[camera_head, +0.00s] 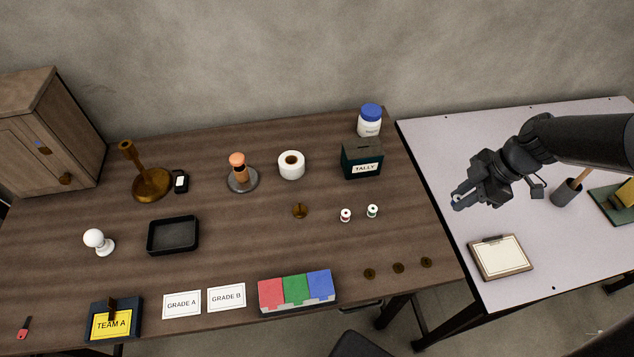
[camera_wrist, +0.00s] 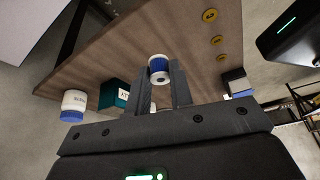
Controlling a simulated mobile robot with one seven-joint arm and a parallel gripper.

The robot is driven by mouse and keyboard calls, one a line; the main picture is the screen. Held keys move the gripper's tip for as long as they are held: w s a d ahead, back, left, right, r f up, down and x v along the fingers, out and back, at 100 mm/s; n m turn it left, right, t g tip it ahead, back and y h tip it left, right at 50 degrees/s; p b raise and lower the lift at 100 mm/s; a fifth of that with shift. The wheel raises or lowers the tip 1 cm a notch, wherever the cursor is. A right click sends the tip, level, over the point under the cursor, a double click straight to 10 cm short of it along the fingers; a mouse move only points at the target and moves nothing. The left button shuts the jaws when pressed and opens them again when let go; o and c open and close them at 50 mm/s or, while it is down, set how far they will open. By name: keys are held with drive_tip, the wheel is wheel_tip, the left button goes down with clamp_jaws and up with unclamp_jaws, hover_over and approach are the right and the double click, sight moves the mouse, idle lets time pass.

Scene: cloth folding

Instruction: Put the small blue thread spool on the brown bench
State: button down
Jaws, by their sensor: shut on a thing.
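The small blue thread spool (camera_wrist: 159,68), white-ended with a blue band, is held between the fingertips of my gripper (camera_wrist: 161,80) in the wrist view. In the head view my gripper (camera_head: 460,200) is in the air over the left part of the pale table, to the right of the brown bench (camera_head: 330,235). The spool is mostly hidden there, with only a small bluish-white bit showing. The bench also shows behind the spool in the wrist view (camera_wrist: 185,45).
A red spool (camera_head: 346,215) and a green spool (camera_head: 372,211) stand on the bench's right part. The tally box (camera_head: 362,160) and blue-lidded bottle (camera_head: 369,122) are behind them. Brass discs (camera_head: 398,268) lie near the front right. A clipboard (camera_head: 499,257) lies on the pale table (camera_head: 440,165).

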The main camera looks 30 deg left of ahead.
drive_tip(key=shift+s+n, duration=0.5)
drive_tip(key=shift+s, duration=0.15)
hover_over(394, 209)
drive_tip(key=d, duration=0.1)
drive_tip(key=f, duration=0.7)
drive_tip(key=shift+w+d, duration=0.1)
drive_tip(key=shift+w, duration=0.3)
drive_tip(key=shift+f, duration=1.95)
drive_tip(key=shift+f, duration=0.1)
drive_tip(key=c, duration=1.3)
unclamp_jaws()
drive_tip(key=v, duration=1.2)
drive_tip(key=shift+w, duration=0.1)
